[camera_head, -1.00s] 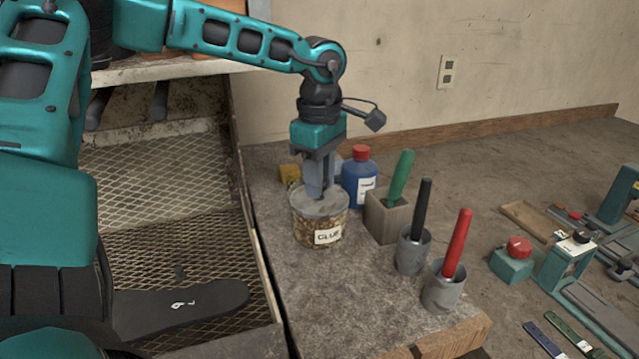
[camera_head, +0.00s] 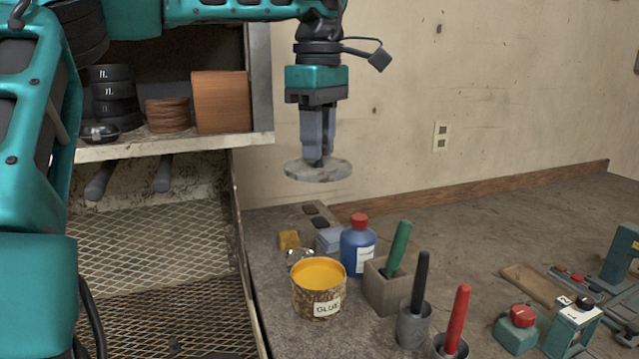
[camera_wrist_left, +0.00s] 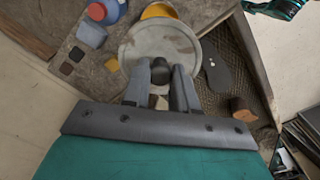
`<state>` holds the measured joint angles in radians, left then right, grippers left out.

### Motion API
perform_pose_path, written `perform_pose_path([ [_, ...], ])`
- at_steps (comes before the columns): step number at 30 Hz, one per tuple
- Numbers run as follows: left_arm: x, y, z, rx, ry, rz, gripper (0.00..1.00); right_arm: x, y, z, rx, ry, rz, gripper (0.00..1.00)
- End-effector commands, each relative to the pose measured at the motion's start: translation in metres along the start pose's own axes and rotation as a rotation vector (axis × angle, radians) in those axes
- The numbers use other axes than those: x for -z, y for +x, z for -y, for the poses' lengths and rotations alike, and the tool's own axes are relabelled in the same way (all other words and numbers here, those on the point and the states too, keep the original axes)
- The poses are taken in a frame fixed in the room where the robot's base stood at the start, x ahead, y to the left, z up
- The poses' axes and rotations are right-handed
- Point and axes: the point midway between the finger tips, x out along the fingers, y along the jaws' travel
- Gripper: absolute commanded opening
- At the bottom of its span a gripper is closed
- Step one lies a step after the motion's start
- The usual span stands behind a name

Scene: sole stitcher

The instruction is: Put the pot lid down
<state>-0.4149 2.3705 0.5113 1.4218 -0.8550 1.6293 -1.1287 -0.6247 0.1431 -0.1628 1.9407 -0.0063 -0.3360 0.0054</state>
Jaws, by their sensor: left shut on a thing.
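The pot lid (camera_head: 318,171) is a round grey disc with a dark knob. It hangs level in the air above the bench, clear of the pot. My left gripper (camera_head: 318,158) is shut on the lid's knob; the lid also shows in the left wrist view (camera_wrist_left: 140,48) between the fingers. The glue pot (camera_head: 318,302) stands open on the bench below, labelled GLUE, with yellow glue showing at its top. In the left wrist view the lid hides part of the pot. My right gripper is not in view.
Close to the pot are a blue bottle (camera_head: 357,246) with a red cap, a wooden block (camera_head: 386,290) with a green-handled tool, and metal cups (camera_head: 412,326) with black- and red-handled tools. A yellow block (camera_head: 289,240) lies behind. A shelf (camera_head: 180,143) stands at left.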

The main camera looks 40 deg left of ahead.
Motion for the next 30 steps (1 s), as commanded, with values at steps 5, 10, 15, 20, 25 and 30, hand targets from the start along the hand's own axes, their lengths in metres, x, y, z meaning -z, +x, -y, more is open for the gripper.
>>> perform_pose_path([
  [5,-0.001,-0.004,0.001,-0.001,-0.014,0.000,0.00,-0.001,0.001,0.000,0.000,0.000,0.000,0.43],
  [10,-0.009,0.002,0.008,-0.001,-0.127,0.005,0.00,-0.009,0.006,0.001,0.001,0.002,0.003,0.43],
  [15,-0.021,0.010,0.021,0.000,-0.341,0.012,0.00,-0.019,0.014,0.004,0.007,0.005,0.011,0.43],
  [20,-0.033,0.018,0.035,0.003,-0.556,0.015,0.00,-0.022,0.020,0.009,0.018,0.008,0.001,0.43],
  [25,-0.045,0.026,0.051,0.005,-0.786,0.016,0.00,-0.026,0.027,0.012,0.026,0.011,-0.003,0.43],
  [30,-0.056,0.036,0.067,0.007,-1.017,0.014,0.00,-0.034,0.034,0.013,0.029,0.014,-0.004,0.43],
])
